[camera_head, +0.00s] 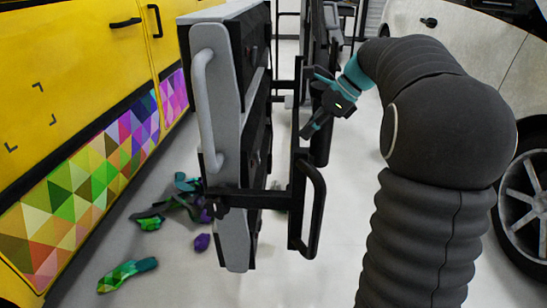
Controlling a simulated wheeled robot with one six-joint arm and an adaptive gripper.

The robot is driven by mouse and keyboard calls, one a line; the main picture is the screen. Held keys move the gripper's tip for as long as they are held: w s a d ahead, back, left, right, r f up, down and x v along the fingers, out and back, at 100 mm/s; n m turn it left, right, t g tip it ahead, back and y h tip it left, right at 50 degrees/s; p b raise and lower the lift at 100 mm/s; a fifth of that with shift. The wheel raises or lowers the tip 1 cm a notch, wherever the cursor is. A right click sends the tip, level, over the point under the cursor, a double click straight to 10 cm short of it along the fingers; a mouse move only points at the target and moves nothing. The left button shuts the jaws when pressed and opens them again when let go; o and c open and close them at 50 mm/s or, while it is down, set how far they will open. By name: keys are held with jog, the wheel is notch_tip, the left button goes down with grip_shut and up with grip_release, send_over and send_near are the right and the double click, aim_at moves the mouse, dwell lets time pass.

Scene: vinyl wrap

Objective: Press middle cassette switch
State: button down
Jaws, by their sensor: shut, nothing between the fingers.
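A tall grey and black cassette unit (233,120) stands upright in the middle, with a long grey handle on its left side. Its black right face (256,140) carries stacked sections, seen at a steep angle. I cannot make out the middle cassette switch. My gripper (306,133) is shut and empty, to the right of the unit at about its mid height. It points down and left, close by a black upright bar in the picture. I cannot tell whether it touches anything.
A black frame with a loop handle (313,210) stands right of the unit. A yellow van (80,80) with patterned wrap is at left, a white car (470,50) at right. Crumpled vinyl scraps (127,275) lie on the pale floor.

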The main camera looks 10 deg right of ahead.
aim_at(258, 157)
jog(key=a+r+b+x, duration=0.1)
jog(key=a+x, duration=0.1)
jog(key=x, duration=1)
jog(key=shift+w+a+b, duration=0.3)
jog(key=shift+w+b, duration=0.05)
jog(key=shift+w, duration=0.1)
jog(key=shift+d+f, duration=0.1)
jog(key=shift+d, duration=0.05)
